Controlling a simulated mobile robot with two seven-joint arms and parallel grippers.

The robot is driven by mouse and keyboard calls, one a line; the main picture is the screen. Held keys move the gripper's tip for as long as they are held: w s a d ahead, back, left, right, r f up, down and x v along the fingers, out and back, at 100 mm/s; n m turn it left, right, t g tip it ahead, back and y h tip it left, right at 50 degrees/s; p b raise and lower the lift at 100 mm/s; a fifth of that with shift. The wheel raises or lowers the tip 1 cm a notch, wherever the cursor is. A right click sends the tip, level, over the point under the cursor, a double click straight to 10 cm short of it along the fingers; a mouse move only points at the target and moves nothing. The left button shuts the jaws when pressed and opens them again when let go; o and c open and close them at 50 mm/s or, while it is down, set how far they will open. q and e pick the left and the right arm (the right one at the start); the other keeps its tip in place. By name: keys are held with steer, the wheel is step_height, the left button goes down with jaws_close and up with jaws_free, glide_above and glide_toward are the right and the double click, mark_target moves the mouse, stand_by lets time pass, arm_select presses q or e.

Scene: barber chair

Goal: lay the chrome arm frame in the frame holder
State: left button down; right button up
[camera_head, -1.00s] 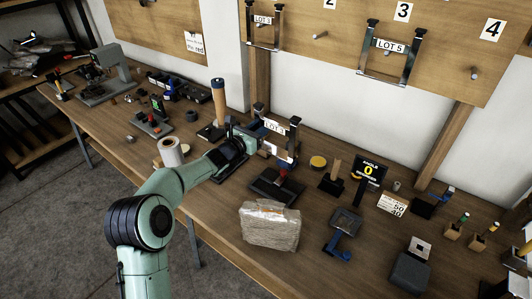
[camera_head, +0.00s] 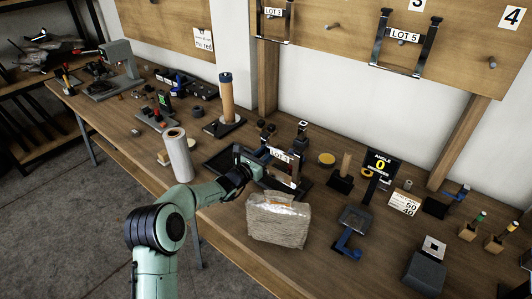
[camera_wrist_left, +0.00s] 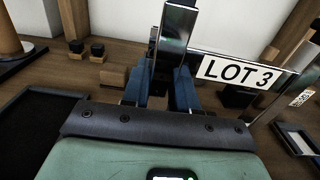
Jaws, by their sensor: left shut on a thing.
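The chrome arm frame (camera_head: 296,172) is a shiny U-shaped bracket with a white LOT 3 label (camera_head: 280,155). My left gripper (camera_head: 256,168) is shut on one of its legs and holds it upright, low over the table. In the left wrist view the blue fingers (camera_wrist_left: 162,88) close around a chrome leg (camera_wrist_left: 176,40), and the label (camera_wrist_left: 238,72) is to the right. A dark base (camera_head: 302,190) shows partly behind and below the frame; it looks like the holder. I cannot tell whether the frame touches it. My right gripper is not in view.
A wrapped package (camera_head: 279,220) stands close in front of the frame. A white roll (camera_head: 178,154) and a dark flat tray (camera_head: 222,160) are to the left. The angle display (camera_head: 378,166) stands to the right. Other frames hang on the wall board (camera_head: 340,30).

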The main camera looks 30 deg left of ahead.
arm_select(q)
steer(key=shift+f+b, duration=0.95)
steer(key=shift+f, duration=1.2)
steer(key=shift+f+b, duration=0.3)
steer(key=shift+b, duration=0.1)
steer(key=c, duration=0.8)
jaws_free()
steer(key=shift+s+f, duration=0.1)
steer(key=shift+f, duration=0.05)
steer(key=s, duration=0.8)
steer(key=s+a, duration=0.1)
steer(key=s, duration=0.4)
steer(key=shift+s, duration=0.1)
